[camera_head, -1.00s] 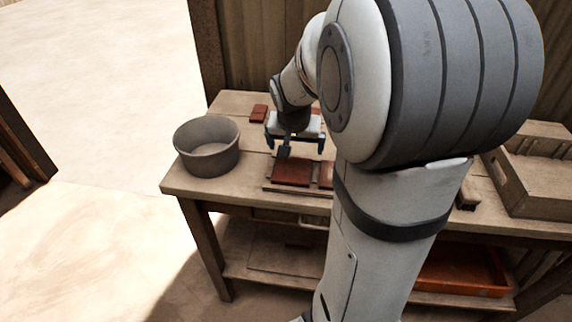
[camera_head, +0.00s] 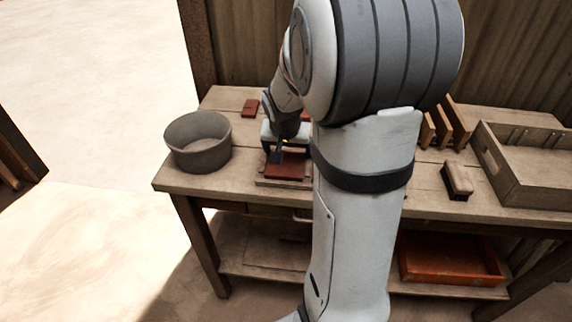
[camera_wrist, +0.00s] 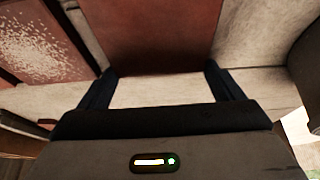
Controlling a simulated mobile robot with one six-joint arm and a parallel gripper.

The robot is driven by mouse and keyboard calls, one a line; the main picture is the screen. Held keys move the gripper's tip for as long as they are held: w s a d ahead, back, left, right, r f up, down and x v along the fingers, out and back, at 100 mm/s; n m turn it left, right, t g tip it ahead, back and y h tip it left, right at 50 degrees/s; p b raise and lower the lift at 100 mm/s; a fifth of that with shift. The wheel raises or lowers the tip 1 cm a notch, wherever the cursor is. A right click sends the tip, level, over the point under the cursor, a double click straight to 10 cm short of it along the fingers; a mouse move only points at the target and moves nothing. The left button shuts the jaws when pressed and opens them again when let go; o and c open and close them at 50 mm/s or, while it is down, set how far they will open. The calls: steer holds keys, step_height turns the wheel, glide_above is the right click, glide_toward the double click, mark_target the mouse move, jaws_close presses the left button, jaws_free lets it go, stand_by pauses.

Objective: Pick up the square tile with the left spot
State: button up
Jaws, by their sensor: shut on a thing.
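The reddish-brown square tile (camera_head: 287,167) is at the left spot of a low wooden board (camera_head: 268,182) on the bench. In the wrist view the tile (camera_wrist: 165,35) fills the space between my two dark fingers and looks plain. My gripper (camera_wrist: 161,72) is shut on its sides, near one edge. In the head view my gripper (camera_head: 284,154) is low over the tile, coming from behind it. I cannot tell whether the tile is clear of the board. A second tile with a pale speckled patch (camera_wrist: 40,45) lies to the left in the wrist view.
A grey round tub (camera_head: 198,150) stands left of the board. A small red piece (camera_head: 250,108) lies behind. To the right are a brush-like block (camera_head: 457,181), upright wooden slats (camera_head: 445,124) and a wooden tray (camera_head: 505,170). An orange tray (camera_head: 450,262) sits on the lower shelf.

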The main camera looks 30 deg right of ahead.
steer(key=c, duration=0.3)
steer(key=shift+r, duration=0.1)
